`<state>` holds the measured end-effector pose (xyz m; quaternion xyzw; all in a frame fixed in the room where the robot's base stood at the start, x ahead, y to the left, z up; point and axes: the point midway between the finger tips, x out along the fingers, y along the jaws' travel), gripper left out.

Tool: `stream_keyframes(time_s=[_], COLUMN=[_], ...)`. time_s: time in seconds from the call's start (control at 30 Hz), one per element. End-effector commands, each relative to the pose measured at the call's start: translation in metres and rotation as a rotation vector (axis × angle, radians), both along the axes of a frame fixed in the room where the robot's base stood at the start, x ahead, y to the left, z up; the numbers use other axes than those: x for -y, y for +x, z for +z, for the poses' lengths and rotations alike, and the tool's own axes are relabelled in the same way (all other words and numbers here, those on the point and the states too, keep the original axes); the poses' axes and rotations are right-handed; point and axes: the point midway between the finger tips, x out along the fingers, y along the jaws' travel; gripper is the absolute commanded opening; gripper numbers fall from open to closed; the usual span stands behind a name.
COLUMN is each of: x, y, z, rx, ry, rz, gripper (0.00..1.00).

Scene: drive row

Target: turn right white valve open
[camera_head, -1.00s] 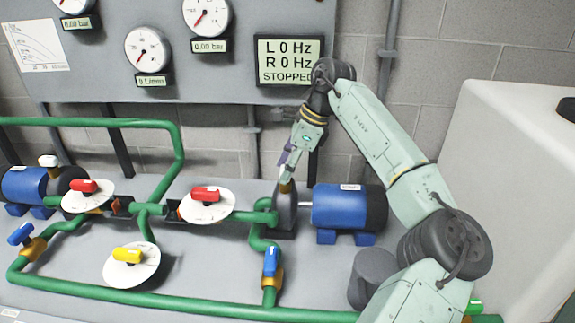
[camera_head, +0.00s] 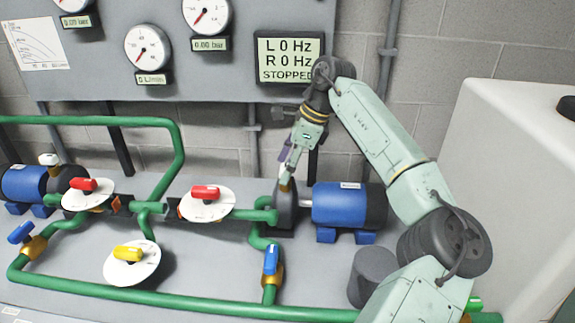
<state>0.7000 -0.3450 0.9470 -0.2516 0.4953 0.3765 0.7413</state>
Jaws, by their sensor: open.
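My gripper (camera_head: 287,162) points down over the right pump's grey housing, at the inlet end of the green pipe. It is open. A small pale piece shows at its fingertips, where the right white valve (camera_head: 286,172) appears to be; the fingers hide most of it. I cannot tell whether they touch the handle or which way it is turned. The right pump (camera_head: 345,206) has a blue motor and stands just right of the gripper. The display (camera_head: 288,58) reads L 0 Hz, R 0 Hz, STOPPED.
A similar white valve (camera_head: 48,159) sits at the left pump (camera_head: 24,184). Red handles on white discs (camera_head: 205,192) (camera_head: 83,185), a yellow handle (camera_head: 128,253) and blue handles (camera_head: 271,260) (camera_head: 20,232) sit along the green pipes. A large white tank (camera_head: 510,180) stands at the right.

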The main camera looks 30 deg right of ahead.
Motion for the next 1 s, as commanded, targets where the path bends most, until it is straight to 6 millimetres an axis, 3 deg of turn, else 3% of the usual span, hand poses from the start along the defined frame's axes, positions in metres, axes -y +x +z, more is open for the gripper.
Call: stream_keyframes(time_s=[0.17,0.6,0.8,1.0], x=[0.005,0.031,0.036,0.037], y=[-0.003,-0.022,-0.026,-0.027], z=[0.013,0.093,0.109,0.111], rx=[0.001,0.002,0.000,0.000], ry=[-0.002,-0.001,0.000,0.000], rz=[-0.002,-0.002,0.000,0.001], gripper=[0.62,0.62,0.62,0.62])
